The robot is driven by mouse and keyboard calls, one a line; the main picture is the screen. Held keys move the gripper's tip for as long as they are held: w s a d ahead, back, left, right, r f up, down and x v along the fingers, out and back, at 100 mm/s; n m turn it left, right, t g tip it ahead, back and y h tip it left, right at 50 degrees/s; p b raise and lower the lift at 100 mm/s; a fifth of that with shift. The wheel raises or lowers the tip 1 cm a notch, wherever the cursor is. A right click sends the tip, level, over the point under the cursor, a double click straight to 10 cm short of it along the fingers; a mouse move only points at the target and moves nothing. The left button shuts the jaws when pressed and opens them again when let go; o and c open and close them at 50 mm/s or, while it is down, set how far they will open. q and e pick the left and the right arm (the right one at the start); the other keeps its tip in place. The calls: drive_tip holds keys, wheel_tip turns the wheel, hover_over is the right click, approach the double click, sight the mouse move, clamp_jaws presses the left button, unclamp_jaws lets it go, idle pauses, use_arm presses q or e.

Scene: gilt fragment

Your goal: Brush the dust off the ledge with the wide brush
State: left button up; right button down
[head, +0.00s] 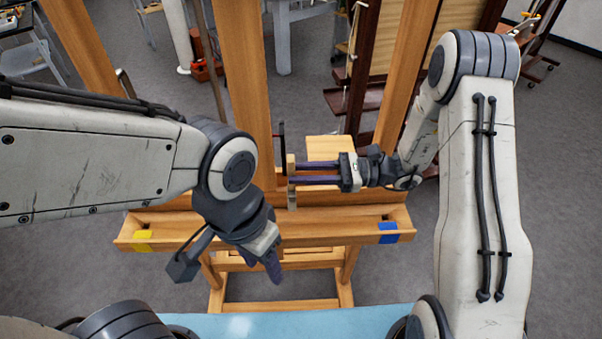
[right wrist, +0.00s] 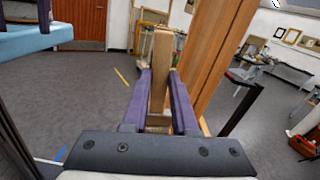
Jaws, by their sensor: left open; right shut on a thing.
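The easel's wooden ledge (head: 345,218) runs across the middle of the head view, with a yellow mark (head: 143,235) near its left end and a blue mark (head: 388,229) near its right end. My right gripper (head: 293,173) is shut on the wide brush (head: 291,200), which stands roughly upright over the ledge. I cannot tell whether its lower end touches the ledge. In the right wrist view, its wooden handle (right wrist: 162,70) shows between the purple fingers. My left gripper (head: 270,264) is open, empty and pointing down in front of the ledge. I cannot make out dust.
The easel's tall uprights (head: 245,80) rise behind the ledge. A pale wooden block (head: 323,147) is behind the right gripper. A light blue surface (head: 280,323) lies along the bottom edge. Another dark wooden easel (head: 362,98) stands further back. Grey floor is open on both sides.

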wheel_tip(320, 180, down, 7)
drive_tip(key=b, duration=0.4)
drive_tip(key=shift+b, duration=0.4)
drive_tip(key=shift+f, duration=0.3)
idle(0.6)
drive_tip(key=shift+a, duration=0.1)
drive_tip(key=shift+a+r, duration=0.1)
drive_tip(key=shift+a, duration=1.5)
drive_tip(key=shift+s+a, duration=0.8)
drive_tip(key=shift+a, duration=5)
drive_tip(key=d, duration=1.5)
